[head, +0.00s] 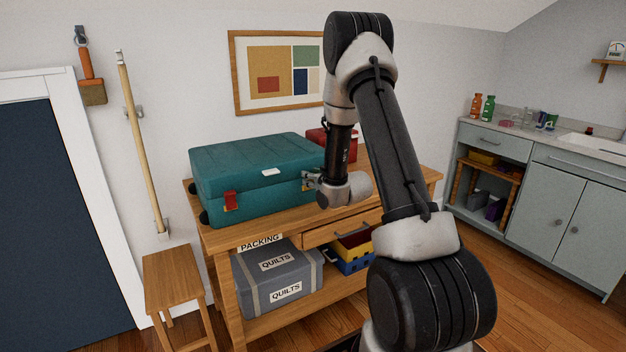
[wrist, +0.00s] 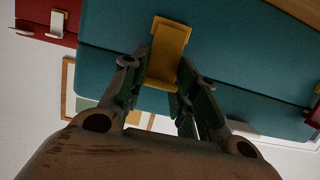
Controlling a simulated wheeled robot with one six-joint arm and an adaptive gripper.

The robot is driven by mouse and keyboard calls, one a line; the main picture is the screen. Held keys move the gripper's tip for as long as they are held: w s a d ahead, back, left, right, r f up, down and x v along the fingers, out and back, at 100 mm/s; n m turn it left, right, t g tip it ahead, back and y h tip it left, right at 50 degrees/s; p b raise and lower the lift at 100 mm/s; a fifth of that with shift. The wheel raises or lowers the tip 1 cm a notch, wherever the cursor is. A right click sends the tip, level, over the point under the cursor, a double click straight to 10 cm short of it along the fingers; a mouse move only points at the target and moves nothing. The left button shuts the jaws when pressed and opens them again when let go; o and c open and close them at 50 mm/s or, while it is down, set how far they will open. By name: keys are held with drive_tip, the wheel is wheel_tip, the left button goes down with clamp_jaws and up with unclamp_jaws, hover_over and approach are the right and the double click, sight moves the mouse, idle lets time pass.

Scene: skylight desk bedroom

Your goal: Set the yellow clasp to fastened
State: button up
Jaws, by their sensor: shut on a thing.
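The teal suitcase (head: 258,166) lies closed on the wooden workbench. The yellow clasp (wrist: 170,45) is on its front, near the right end in the head view. In the wrist view, which is upside down, the clasp reaches across the seam between lid and body. My gripper (wrist: 163,68) has one finger on each side of the clasp's plate and is shut on it. In the head view my gripper (head: 311,181) is at the suitcase front and mostly covers the clasp. I cannot tell whether the clasp is latched.
A red clasp (head: 230,200) is on the suitcase front, left. A red case (head: 317,142) stands behind my arm on the workbench (head: 222,239). Below are a grey quilts box (head: 268,296) and a blue-yellow bin (head: 352,264). A wooden stool (head: 172,264) stands left.

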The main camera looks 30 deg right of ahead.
drive_tip(key=o, duration=1)
drive_tip(key=v, duration=0.7)
drive_tip(key=shift+s, duration=0.25)
